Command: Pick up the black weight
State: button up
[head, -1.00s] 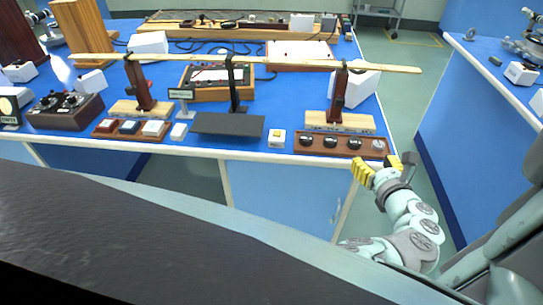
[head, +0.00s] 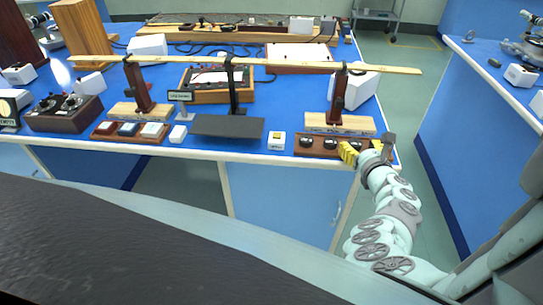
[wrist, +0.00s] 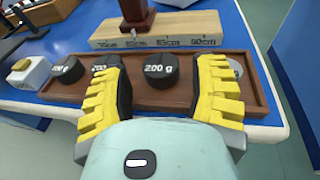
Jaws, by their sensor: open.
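Several black weights sit in a brown wooden tray (wrist: 190,102) at the bench's front edge. In the wrist view, one black weight marked 200 g (wrist: 160,71) shows between my yellow fingertips. Another black weight (wrist: 68,71) is at the left, and one more is partly hidden behind my left finger. A silver weight (wrist: 236,68) is partly behind my right finger. My gripper (wrist: 164,68) is open and empty; I cannot tell whether its tips reach down beside the middle weight. In the head view, my gripper (head: 362,150) covers the tray's right part; two black weights (head: 306,142) show left of it.
A wooden block (wrist: 160,32) with a dark post stands just behind the tray. A small white box with a yellow top (head: 276,140) is left of the tray. A long wooden beam (head: 290,63) spans above the bench. The aisle floor at right is clear.

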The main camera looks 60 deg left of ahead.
jog(key=shift+x, duration=1.05)
jog(key=shift+s, duration=0.1)
grip_shut()
